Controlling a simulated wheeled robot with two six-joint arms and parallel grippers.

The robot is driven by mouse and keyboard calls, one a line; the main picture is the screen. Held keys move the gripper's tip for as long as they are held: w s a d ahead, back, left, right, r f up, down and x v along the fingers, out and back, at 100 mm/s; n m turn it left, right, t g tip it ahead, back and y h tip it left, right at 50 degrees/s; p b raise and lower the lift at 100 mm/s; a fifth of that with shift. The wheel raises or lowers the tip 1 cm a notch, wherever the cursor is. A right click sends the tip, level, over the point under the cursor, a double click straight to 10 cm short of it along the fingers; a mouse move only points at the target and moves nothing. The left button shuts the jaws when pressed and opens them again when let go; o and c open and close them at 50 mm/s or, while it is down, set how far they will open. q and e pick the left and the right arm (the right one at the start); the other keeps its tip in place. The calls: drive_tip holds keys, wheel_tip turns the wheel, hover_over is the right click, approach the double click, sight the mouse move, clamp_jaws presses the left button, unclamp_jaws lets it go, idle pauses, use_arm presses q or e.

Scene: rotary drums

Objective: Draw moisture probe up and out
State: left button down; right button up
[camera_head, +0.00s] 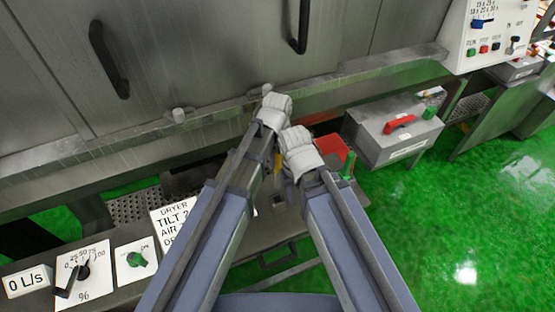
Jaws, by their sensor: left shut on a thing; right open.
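My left gripper (277,103) is the higher one, at the steel ledge below the dryer doors. It is shut, and a small grey knob-like end (267,89) shows just beyond it. This looks like the moisture probe, but the gripper hides most of it, and I cannot tell how far it sits in the ledge. My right gripper (297,142) is open, just below and to the right of the left one, with nothing visible in it.
Another grey stub (178,115) stands on the ledge (215,118) to the left. A red tray (334,150) and a grey box (392,137) with a red handle lie to the right. A dial panel (84,270) is at lower left. Green floor (470,215) is clear at right.

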use_arm(q)
drive_tip(key=shift+r+p, duration=2)
drive_tip(key=shift+r, duration=0.25)
use_arm(e)
wheel_tip(320, 180, up, 4)
drive_tip(key=shift+r, duration=0.2)
use_arm(q)
drive_tip(key=shift+f, duration=0.1)
use_arm(e)
drive_tip(key=shift+s, duration=0.1)
